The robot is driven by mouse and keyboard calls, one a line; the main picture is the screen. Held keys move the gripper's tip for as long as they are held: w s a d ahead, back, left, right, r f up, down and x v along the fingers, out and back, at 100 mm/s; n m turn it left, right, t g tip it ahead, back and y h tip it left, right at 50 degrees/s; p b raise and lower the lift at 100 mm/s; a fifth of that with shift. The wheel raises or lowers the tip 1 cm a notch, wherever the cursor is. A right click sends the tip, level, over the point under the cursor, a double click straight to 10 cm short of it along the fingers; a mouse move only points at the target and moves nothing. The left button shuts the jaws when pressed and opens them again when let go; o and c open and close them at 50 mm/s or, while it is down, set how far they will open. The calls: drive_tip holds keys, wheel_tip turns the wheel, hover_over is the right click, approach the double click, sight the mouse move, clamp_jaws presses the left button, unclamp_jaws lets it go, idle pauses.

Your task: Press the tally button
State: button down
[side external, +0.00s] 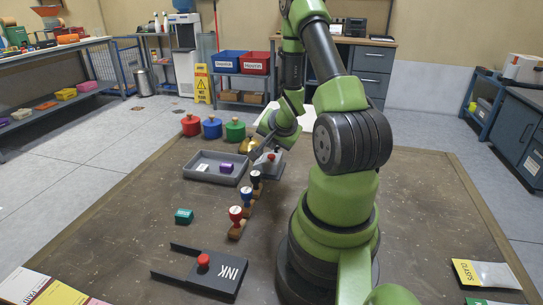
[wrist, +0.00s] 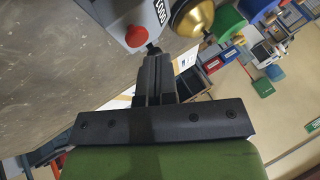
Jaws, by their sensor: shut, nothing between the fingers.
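The tally counter is a grey box (side external: 266,167) with a red button (side external: 271,156) on top, near the middle of the table. In the wrist view the box (wrist: 118,15) shows a number window, and the red button (wrist: 137,36) stands proud of its face. My gripper (wrist: 154,50) is shut and empty, with its fingertips just beside the button. I cannot tell whether they touch the box. In the side view my gripper is partly hidden beside the counter.
Red (side external: 191,125), blue (side external: 212,128) and green (side external: 235,131) ones stand behind the grey tray (side external: 190,174). Stamps (side external: 236,214) stand in a row in front of the counter.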

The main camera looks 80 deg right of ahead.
sight(273, 155)
drive_tip(key=shift+f, duration=0.15)
idle(0.8)
drive_tip(key=shift+f, duration=0.25)
drive_tip(key=shift+f, duration=0.5)
idle(0.6)
drive_tip(key=shift+r, duration=0.9)
drive_tip(key=shift+r, duration=0.1)
drive_tip(key=shift+r, duration=2.45)
